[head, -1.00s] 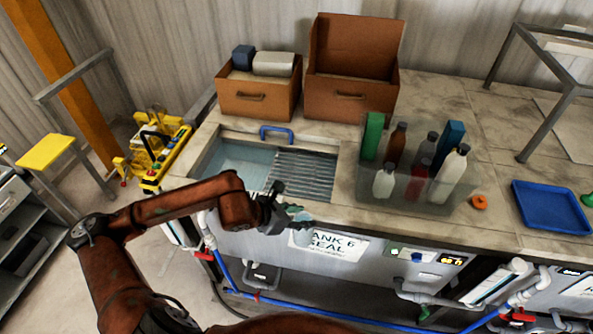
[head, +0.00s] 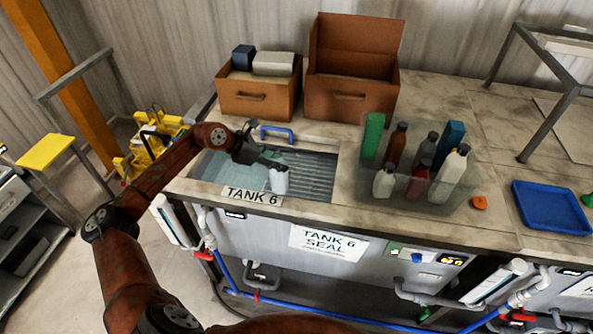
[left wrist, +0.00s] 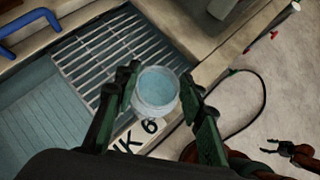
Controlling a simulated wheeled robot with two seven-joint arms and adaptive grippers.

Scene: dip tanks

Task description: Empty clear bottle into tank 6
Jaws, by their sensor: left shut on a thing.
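The clear bottle (head: 280,180) is in my left gripper (head: 268,164), above the front part of tank 6 near its grate. In the left wrist view the bottle (left wrist: 157,92) sits between the two fingers of my left gripper (left wrist: 160,95), its round open mouth facing the camera and pale blue liquid inside. In the head view it looks roughly upright. Tank 6 (head: 215,165) is a sunken basin with bluish liquid at left and a metal grate (head: 315,172) at right. Its label (head: 252,196) is on the front rim.
A blue handle (head: 277,130) stands at the tank's back edge. Two brown boxes (head: 257,102) (head: 350,98) stand behind. A clear bin (head: 440,203) with several bottles is to the right, beside an orange cap (head: 479,203) and a blue tray (head: 550,208).

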